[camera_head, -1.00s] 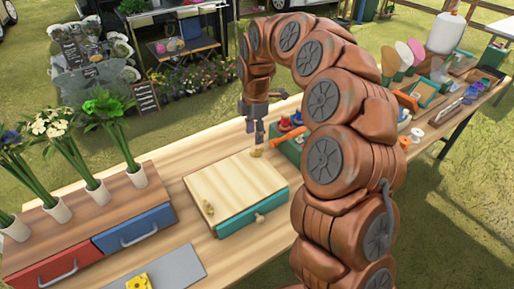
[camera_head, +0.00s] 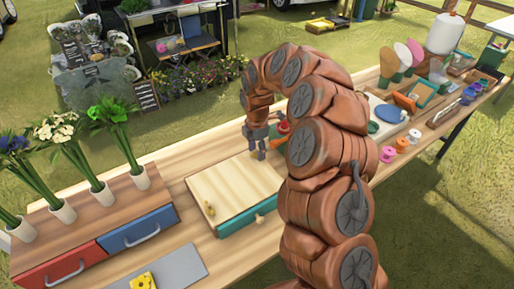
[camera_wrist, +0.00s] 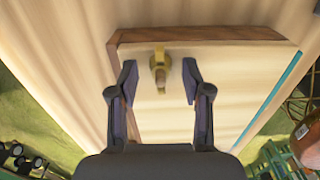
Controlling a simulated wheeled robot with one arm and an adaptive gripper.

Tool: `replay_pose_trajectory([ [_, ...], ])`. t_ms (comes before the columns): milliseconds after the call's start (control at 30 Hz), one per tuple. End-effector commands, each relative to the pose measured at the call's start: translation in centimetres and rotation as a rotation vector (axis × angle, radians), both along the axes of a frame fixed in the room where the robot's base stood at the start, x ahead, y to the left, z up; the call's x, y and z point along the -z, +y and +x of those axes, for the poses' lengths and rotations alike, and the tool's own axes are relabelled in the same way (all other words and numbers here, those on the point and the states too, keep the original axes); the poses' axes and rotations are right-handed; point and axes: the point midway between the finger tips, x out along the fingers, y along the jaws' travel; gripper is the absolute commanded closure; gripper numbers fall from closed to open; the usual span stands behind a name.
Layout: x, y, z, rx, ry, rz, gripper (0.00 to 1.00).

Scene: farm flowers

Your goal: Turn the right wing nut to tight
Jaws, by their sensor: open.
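The flower press is a pale wooden board (camera_head: 232,187) with a teal front edge on the table. Its left wing nut (camera_head: 209,209) is brass and stands near the board's left edge. The right wing nut (camera_wrist: 160,68) is brass too and shows in the wrist view near the board's edge. My gripper (camera_wrist: 159,80) is open, with one finger on each side of this nut and a gap to each. In the head view my gripper (camera_head: 257,156) is low over the far right corner of the board, and it hides the right nut there.
A chest with a red drawer (camera_head: 62,267) and a blue drawer (camera_head: 138,233) carries vases of flowers left of the press. A grey mat (camera_head: 178,270) with a yellow item lies in front. Spools (camera_head: 401,145) and boxes stand to the right.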

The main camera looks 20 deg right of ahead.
Motion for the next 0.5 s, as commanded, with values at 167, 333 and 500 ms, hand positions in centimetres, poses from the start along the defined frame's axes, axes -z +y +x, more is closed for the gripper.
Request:
replay_pose_trajectory([
  [167,0.30,0.00,-0.04,0.000,0.001,0.001,0.51],
  [333,0.29,0.00,-0.04,0.000,0.001,0.001,0.59],
  [500,0.28,0.01,-0.04,0.000,0.001,0.001,0.76],
])
